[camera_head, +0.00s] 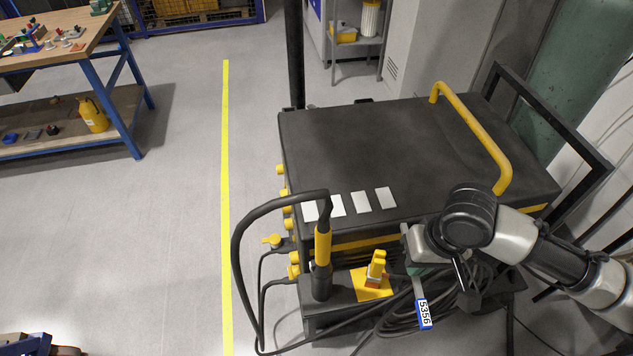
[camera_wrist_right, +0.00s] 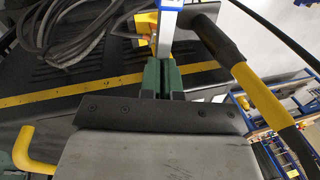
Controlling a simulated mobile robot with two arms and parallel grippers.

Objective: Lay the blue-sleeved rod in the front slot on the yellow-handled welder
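The welder (camera_head: 370,150) is a dark box with a yellow handle (camera_head: 475,135) on top, right of centre in the head view. My right gripper (camera_head: 416,271) is shut on the blue-sleeved rod (camera_head: 422,308), whose sleeve bears the label 5356. The rod hangs down in front of the welder, tilted slightly. In the right wrist view the green fingers (camera_wrist_right: 160,78) close on the rod's grey part (camera_wrist_right: 168,28), with the blue sleeve at the top edge. A yellow holder (camera_head: 372,285) on the welder's front ledge stands left of the rod, apart from it. My left gripper is not in view.
A black-and-yellow torch (camera_head: 322,250) stands upright left of the holder; its cable loops leftwards. Coiled black cables (camera_head: 390,325) hang by the rod. A workbench (camera_head: 75,45) stands far left. The grey floor (camera_head: 160,250) left of the welder is mostly clear.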

